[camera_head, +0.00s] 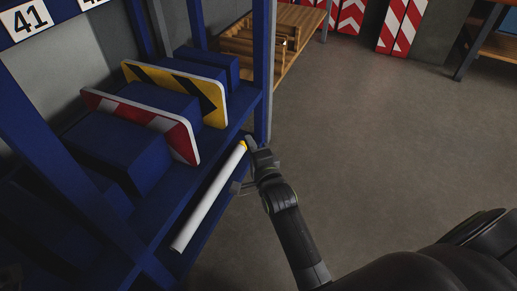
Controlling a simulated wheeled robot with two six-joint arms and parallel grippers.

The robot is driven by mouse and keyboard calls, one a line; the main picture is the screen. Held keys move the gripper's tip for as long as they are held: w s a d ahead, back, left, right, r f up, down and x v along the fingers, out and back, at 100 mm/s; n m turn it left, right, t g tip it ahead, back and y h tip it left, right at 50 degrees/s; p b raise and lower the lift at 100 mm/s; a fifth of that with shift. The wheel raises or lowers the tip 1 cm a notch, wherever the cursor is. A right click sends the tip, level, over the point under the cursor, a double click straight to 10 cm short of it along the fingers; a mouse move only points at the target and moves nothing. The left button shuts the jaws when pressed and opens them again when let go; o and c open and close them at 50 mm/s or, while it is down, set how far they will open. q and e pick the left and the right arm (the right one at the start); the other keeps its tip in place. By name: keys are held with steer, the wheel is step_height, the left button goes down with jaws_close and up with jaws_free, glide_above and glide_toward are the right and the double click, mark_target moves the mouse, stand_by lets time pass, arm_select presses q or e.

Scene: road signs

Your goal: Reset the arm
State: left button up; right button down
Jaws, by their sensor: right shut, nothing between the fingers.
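My right arm comes in from the lower right, and its gripper (248,143) is shut and empty. It shows beside the front edge of a blue shelf rack (235,122), near the upper end of a long white bar (210,198) with a yellow end. I cannot tell whether the gripper touches the bar or the rack. My left gripper is not in view.
A red-and-white sign (140,122) and a yellow-and-black sign (180,88) stand on the shelf among blue blocks. A wooden bench (300,22) with a wooden crate (255,42) is behind. Striped boards (402,25) lean at the back. Grey floor (390,130) on the right is clear.

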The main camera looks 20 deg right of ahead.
steer(key=shift+s+a+p, duration=0.1)
steer(key=shift+s+p, duration=0.55)
steer(key=shift+s, duration=1.6)
